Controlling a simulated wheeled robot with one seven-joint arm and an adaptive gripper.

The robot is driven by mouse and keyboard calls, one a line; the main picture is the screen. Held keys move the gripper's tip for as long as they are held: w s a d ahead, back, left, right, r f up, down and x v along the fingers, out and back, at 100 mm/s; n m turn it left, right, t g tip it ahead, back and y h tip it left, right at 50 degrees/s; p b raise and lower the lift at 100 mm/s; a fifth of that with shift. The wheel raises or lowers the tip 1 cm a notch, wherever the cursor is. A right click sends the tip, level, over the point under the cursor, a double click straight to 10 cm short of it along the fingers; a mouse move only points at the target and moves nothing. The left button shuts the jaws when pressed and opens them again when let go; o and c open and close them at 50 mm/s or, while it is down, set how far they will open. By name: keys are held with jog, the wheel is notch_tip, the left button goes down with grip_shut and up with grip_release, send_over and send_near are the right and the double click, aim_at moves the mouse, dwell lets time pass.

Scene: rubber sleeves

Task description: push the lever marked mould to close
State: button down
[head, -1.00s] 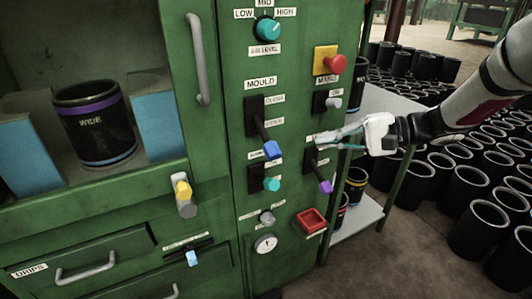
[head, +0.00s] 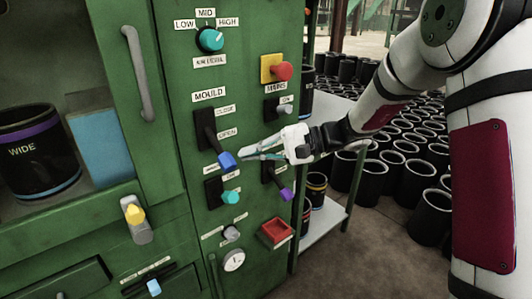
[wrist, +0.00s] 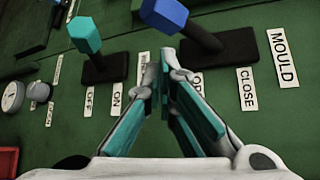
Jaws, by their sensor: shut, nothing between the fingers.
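The mould lever has a blue knob (head: 227,160) on a dark stem and black plate (head: 205,128), on the green panel under the MOULD label (head: 210,97). CLOSE is marked at the top and OPEN lower down; the knob hangs low, past the OPEN label. My gripper (head: 252,157) is shut and empty, just right of the blue knob in the head view. In the wrist view the shut fingertips (wrist: 170,62) are close to the blue knob (wrist: 163,14) and its stem; whether they touch cannot be told.
A teal-knobbed lever (head: 231,197) sits below the mould lever, and a purple-knobbed lever (head: 286,194) to the right. The red mains button (head: 283,71), a red square tray-like fitting (head: 275,232) and a gauge (head: 233,261) are also on the panel. Black sleeves (head: 400,180) crowd the floor at right.

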aim_at(224, 153)
jog(key=shift+x, duration=1.75)
jog(key=shift+s+d+r+m+g+h+p, duration=0.2)
jog(key=shift+s+r+m+g+h+p, duration=0.25)
jog(key=shift+p, duration=1)
jog(key=r+m+g+h+p, duration=0.1)
jog(key=p, duration=0.3)
jog(key=s+r+m+g+h+p, duration=0.1)
jog(key=r+h+p, duration=0.1)
jog(key=p, duration=0.2)
jog(key=d+r+m+g+h+p, duration=0.1)
jog(key=r+m+p, duration=0.1)
jog(key=p, duration=0.2)
jog(key=shift+s+r+g+h, duration=0.1)
jog(key=shift+s+g+h, duration=0.1)
jog(key=shift+g+h, duration=0.05)
jog(key=shift+r, duration=0.35)
jog(key=shift+r+p, duration=0.5)
jog(key=shift+r, duration=0.25)
